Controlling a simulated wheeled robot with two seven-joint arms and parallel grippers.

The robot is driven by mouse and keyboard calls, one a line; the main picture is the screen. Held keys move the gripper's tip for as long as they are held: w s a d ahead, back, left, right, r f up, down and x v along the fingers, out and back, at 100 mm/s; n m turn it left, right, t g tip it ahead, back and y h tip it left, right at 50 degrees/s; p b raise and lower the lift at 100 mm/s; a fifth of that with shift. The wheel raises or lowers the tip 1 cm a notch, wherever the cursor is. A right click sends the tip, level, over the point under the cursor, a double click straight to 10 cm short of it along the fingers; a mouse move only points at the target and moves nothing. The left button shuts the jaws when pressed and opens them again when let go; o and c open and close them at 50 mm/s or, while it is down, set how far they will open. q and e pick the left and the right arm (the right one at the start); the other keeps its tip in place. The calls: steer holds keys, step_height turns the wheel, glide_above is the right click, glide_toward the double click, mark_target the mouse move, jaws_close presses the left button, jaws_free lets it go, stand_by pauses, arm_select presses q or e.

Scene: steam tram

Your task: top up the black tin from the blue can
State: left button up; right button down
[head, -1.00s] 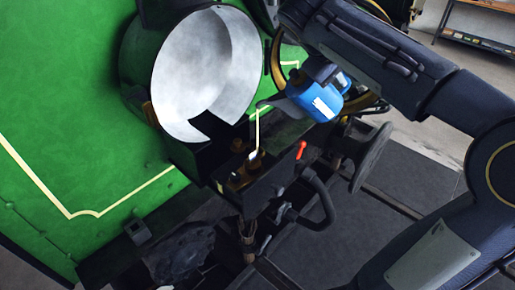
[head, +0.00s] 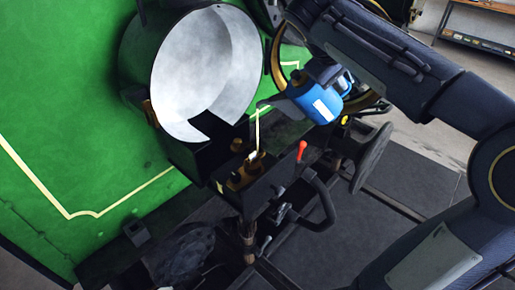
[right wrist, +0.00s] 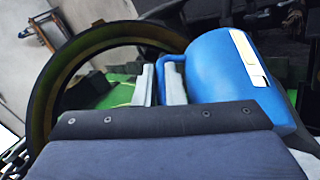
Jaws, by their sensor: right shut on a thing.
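The blue can (head: 318,103) with a white label is tilted over the machinery, its grey spout (head: 276,103) pointing left. A thin pale yellow line, like a stream of liquid, runs from the spout tip down into the black tin (head: 272,180). The tin is a dark open box with brass fittings inside; its liquid level cannot be made out. My right gripper (right wrist: 160,84) is shut on the can's blue handle in the right wrist view, beside the can body (right wrist: 225,70). My left gripper is not in view.
A large open pale-lined drum (head: 205,65) stands left of the spout, against the green panel (head: 75,90). A red-tipped lever (head: 301,151), a black curved pipe (head: 325,205) and a dark round buffer (head: 372,158) crowd the right side of the tin.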

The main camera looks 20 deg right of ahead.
steer(key=shift+r, duration=0.15)
steer(key=shift+a+r+h+p, duration=0.15)
steer(key=shift+r+h+p, duration=0.15)
steer(key=shift+r, duration=0.05)
step_height(320, 180, down, 11)
steer(key=t+y+b, duration=0.1)
steer(key=y+b, duration=0.2)
steer(key=m+y+b, duration=0.1)
steer(key=y+b, duration=0.3)
steer(key=shift+m+t+b, duration=0.3)
steer(key=shift+t, duration=0.1)
steer(key=shift+w+a+f+y+b, duration=0.1)
steer(key=shift+f+y+b, duration=0.2)
steer(key=shift+f+y, duration=0.25)
steer(key=shift+r, duration=0.15)
